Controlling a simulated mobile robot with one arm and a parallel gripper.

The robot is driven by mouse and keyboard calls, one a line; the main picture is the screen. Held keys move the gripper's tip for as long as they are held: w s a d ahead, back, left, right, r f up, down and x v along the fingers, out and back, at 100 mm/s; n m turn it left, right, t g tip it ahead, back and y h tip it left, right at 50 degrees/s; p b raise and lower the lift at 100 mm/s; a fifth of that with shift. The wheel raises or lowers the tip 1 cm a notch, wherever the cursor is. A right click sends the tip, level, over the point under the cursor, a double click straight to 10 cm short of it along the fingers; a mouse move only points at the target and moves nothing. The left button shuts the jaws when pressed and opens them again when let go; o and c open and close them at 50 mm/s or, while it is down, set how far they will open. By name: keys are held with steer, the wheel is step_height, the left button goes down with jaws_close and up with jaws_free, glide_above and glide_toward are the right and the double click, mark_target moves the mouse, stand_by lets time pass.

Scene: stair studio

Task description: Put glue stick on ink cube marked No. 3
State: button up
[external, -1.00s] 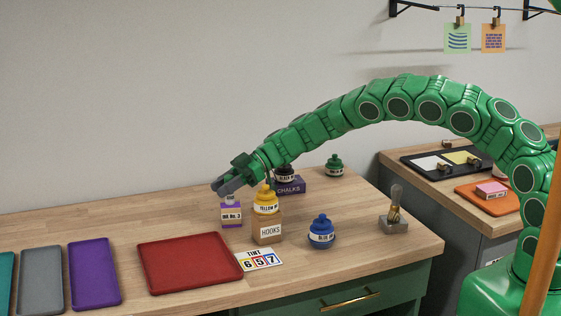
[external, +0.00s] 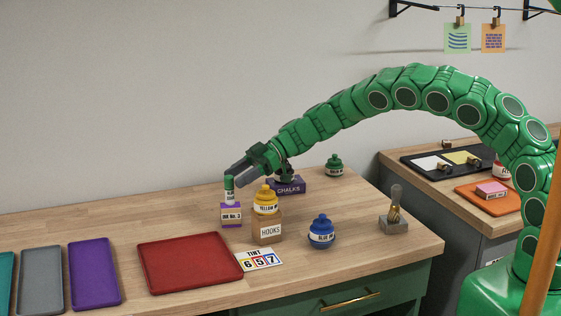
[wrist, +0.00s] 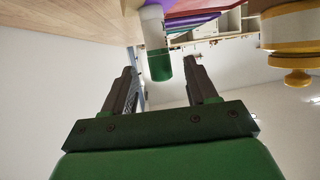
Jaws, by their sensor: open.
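The glue stick (external: 229,190), white with a green cap, stands upright on top of the purple ink cube (external: 231,221), whose white label reads No. 3. My gripper (external: 240,174) is open and empty, just right of and level with the cap. In the wrist view the glue stick (wrist: 156,38) appears upside down beyond the fingertips of my gripper (wrist: 161,72), with its green cap toward the gap between them. It looks clear of both fingers. A bit of the purple cube (wrist: 155,3) shows at its base.
A yellow ink bottle (external: 265,203) stands on the hooks box (external: 267,230) close to the right of the cube. A blue bottle (external: 321,235), a chalks box (external: 290,186) and a red tray (external: 190,262) are nearby. The table left of the cube is clear.

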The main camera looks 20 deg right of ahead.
steer(key=v, duration=0.7)
stand_by(0.4)
